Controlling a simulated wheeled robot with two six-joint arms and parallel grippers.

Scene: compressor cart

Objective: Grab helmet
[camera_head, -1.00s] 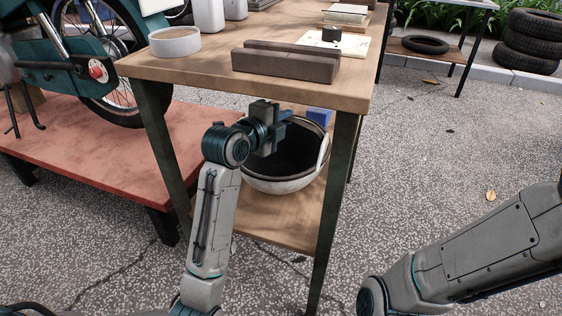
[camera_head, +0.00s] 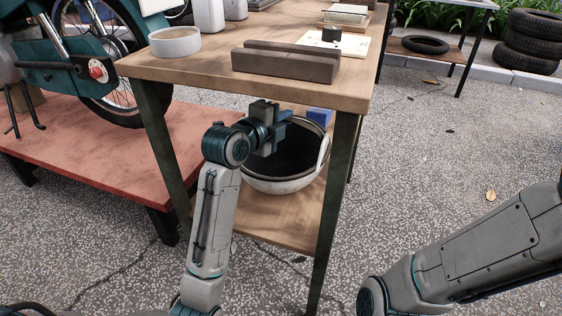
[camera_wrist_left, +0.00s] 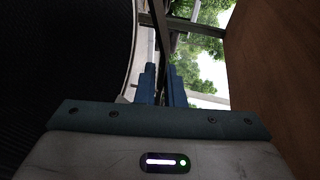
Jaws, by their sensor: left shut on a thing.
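The helmet (camera_head: 285,184) lies bowl-up on the lower shelf of the wooden table, with a pale shell and a dark inside. In the left wrist view the two blue fingers (camera_wrist_left: 162,86) come together at the pale rim, and the helmet's dark inside (camera_wrist_left: 65,65) fills the left. The fingertips are partly hidden in the head view. My right arm shows at the lower right, but its gripper is out of view.
The table top (camera_head: 205,65) hangs over the helmet, and a front leg (camera_head: 333,215) stands close to its right. A grey channel block (camera_head: 285,64) rests above. A red platform (camera_head: 85,150) with a motorcycle stands left.

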